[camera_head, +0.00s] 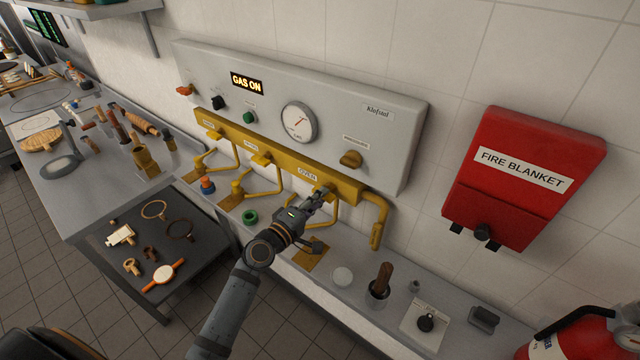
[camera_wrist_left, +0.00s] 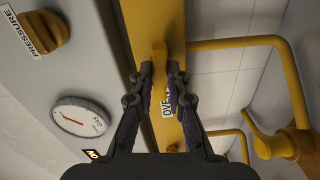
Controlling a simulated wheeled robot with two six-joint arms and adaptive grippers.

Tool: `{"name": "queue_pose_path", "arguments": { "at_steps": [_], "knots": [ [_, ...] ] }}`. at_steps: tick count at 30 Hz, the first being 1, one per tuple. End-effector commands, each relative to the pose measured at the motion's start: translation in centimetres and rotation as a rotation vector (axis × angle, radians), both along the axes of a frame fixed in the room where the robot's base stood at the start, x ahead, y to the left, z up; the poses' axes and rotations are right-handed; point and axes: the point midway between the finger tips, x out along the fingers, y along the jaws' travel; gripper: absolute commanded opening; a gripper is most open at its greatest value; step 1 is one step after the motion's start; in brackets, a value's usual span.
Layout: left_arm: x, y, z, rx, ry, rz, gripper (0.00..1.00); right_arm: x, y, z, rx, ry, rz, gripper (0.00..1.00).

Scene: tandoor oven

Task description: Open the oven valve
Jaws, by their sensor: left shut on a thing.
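The oven valve's yellow handle (camera_wrist_left: 159,58) sits on the yellow gas manifold (camera_head: 345,189), beside the "OVEN" label (camera_head: 307,174). My left gripper (camera_head: 321,196) reaches up to this valve from below. In the left wrist view my left gripper (camera_wrist_left: 160,72) has its two fingers on either side of the handle, shut on it. In the head view the gripper hides most of the valve. A panel above shows "GAS ON" (camera_head: 247,83). My right gripper is not in view.
A pressure gauge (camera_head: 299,122) and a yellow pressure knob (camera_head: 351,159) are on the grey panel above. Yellow pipes (camera_head: 378,222) bend down close beside the valve. Below is a narrow counter with a wooden-handled tool (camera_head: 383,279). A red fire blanket box (camera_head: 520,180) hangs at right.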

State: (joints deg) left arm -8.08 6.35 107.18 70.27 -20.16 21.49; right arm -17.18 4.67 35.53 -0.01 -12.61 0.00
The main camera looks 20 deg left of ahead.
Motion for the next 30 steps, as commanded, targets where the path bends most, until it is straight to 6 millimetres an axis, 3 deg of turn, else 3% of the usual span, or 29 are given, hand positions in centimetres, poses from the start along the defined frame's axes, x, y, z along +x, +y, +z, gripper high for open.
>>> {"name": "queue_pose_path", "arguments": {
  "at_steps": [1,5,14,24,30],
  "knots": [
    [0.0,0.0,0.1,-0.072,0.029,0.001,0.18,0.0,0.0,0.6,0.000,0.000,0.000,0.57],
    [0.0,0.0,-0.2,-0.058,0.022,-0.001,0.35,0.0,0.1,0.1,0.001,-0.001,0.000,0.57],
    [-0.2,0.1,-0.1,-0.053,0.019,-0.001,0.36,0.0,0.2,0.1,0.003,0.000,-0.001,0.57],
    [-5.4,1.9,-0.4,-0.046,0.020,-0.002,0.36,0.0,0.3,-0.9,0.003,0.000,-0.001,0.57],
    [-6.6,2.4,-0.1,-0.051,0.018,-0.001,0.36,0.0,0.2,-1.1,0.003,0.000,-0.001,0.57]
  ]
}}
